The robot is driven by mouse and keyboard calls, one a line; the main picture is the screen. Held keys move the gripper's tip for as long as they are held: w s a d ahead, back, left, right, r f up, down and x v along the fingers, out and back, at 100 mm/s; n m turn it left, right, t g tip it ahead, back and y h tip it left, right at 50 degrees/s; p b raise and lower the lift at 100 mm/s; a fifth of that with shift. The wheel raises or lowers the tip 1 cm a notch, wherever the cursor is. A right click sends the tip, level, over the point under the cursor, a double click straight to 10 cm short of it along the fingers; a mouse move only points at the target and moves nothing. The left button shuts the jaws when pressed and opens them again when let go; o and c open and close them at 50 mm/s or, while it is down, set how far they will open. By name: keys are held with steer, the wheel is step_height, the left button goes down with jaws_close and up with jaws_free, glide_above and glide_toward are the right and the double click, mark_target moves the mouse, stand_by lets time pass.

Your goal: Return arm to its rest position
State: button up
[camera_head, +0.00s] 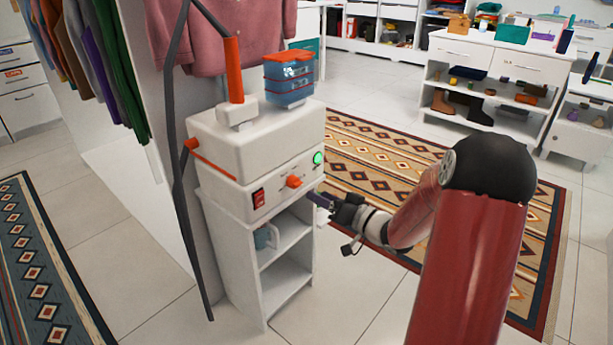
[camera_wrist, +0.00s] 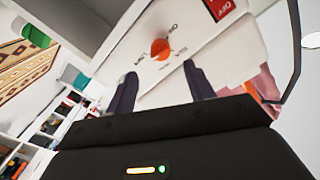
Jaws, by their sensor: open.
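My gripper (camera_head: 325,202) is at the right side of the white steamer machine (camera_head: 240,150), near its front panel. In the wrist view my gripper (camera_wrist: 158,82) is open, with two dark fingers apart and nothing between them. An orange knob (camera_head: 293,181) sits on the panel, and it also shows in the wrist view (camera_wrist: 160,48) just beyond the fingertips. The fingers appear apart from the knob. A red switch (camera_head: 258,198) is left of the knob, and a green light (camera_head: 318,157) is right of it. My arm reaches in from the right.
The machine stands on a white shelf unit (camera_head: 262,292) with a light blue mug inside. A blue container (camera_head: 289,78) with an orange lid sits on top. A dark hose (camera_head: 178,160) hangs at the left. A patterned rug (camera_head: 375,150) covers open floor behind my arm.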

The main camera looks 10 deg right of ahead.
steer(key=s+d+r+m+g+h, duration=0.1)
steer(key=s+d+r+g+h, duration=0.15)
steer(key=s+r+h, duration=0.8)
steer(key=s+a+f+g, duration=0.1)
steer(key=s+a+g, duration=0.2)
steer(key=s, duration=0.7)
steer(key=s+a+f+g, duration=0.1)
steer(key=s+a+g, duration=0.2)
steer(key=s, duration=0.8)
steer(key=shift+a+f, duration=0.2)
steer(key=shift+a, duration=0.35)
